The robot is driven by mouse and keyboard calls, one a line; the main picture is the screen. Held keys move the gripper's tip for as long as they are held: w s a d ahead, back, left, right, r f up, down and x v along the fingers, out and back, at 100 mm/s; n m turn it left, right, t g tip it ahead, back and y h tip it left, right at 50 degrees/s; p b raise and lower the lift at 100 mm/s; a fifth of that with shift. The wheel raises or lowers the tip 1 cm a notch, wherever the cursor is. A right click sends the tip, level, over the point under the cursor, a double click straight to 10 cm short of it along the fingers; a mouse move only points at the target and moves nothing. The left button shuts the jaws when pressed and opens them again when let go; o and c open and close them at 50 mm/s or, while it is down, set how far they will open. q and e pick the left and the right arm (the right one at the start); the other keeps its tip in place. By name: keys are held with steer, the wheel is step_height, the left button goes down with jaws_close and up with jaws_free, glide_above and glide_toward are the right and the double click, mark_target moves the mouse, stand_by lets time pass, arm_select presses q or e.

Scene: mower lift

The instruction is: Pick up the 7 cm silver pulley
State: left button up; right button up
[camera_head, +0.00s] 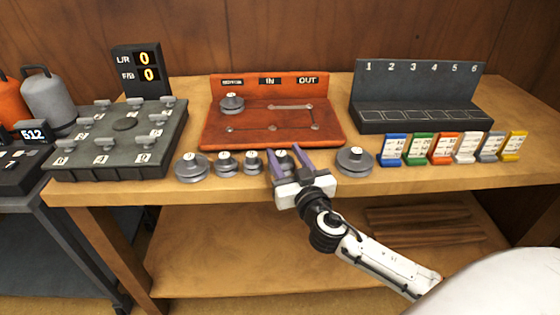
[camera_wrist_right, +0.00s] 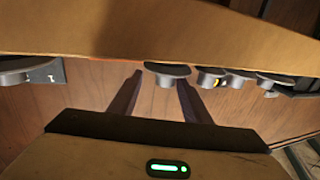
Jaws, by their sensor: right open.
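Several silver pulleys stand in a row along the front of the wooden bench; their size labels are too small to read surely. One silver pulley (camera_head: 283,157) lies between the fingers of my right gripper (camera_head: 286,151), partly hidden by them. I cannot tell whether it is the 7 cm one. In the right wrist view this pulley (camera_wrist_right: 166,69) shows between the two spread fingertips (camera_wrist_right: 160,78), with no clear grip on it. My right gripper is open. My left gripper is not in view.
Other pulleys stand left (camera_head: 252,162) and right (camera_head: 354,161) of the gripper. Behind is a red board (camera_head: 270,140) with a pulley (camera_head: 231,102) on it. A dark numbered rack (camera_head: 425,80) and coloured tags (camera_head: 442,150) stand right.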

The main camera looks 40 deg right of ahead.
steer(key=shift+w+r, duration=0.2)
steer(key=shift+w, duration=0.25)
steer(key=x, duration=0.1)
steer(key=p+x, duration=0.1)
steer(key=x, duration=0.1)
steer(key=shift+w+a+f, duration=0.15)
steer(key=shift+w, duration=0.4)
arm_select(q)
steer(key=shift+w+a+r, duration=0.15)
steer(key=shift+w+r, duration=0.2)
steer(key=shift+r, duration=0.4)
arm_select(e)
steer(key=shift+w+f, duration=0.1)
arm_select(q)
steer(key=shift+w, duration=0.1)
arm_select(e)
jaws_close()
